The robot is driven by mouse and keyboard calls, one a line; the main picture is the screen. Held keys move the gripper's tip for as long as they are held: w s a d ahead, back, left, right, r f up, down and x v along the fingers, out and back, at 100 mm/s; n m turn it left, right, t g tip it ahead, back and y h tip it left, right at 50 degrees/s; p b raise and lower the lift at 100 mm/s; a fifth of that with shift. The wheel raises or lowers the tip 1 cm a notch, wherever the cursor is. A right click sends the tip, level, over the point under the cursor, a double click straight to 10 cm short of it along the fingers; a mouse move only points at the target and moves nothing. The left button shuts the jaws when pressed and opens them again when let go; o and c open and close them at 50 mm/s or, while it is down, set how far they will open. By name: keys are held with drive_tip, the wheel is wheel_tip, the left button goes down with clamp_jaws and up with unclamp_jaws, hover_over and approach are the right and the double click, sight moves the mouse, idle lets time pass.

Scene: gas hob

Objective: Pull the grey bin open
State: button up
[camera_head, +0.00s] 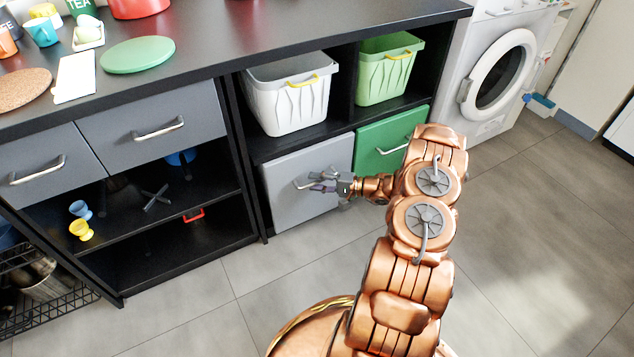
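The grey bin (290,205) is a flat grey front low in the cabinet, under the white basket. Its face looks flush with the cabinet, so it stands closed. A metal bar handle (301,187) shows at the upper middle of the front, partly hidden by my gripper. My gripper (318,182) is at the handle, coming from the right, with its fingers close to or around the bar. At this size I cannot tell whether the fingers touch the handle or are closed on it.
A green bin front (380,150) with its own handle sits right of the grey one. A white basket (288,98) and a green basket (386,70) stand on the shelf above. Bare tiled floor (290,265) lies before the grey bin. A washing machine (500,75) stands at the right.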

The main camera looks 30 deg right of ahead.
clamp_jaws()
idle(0.5)
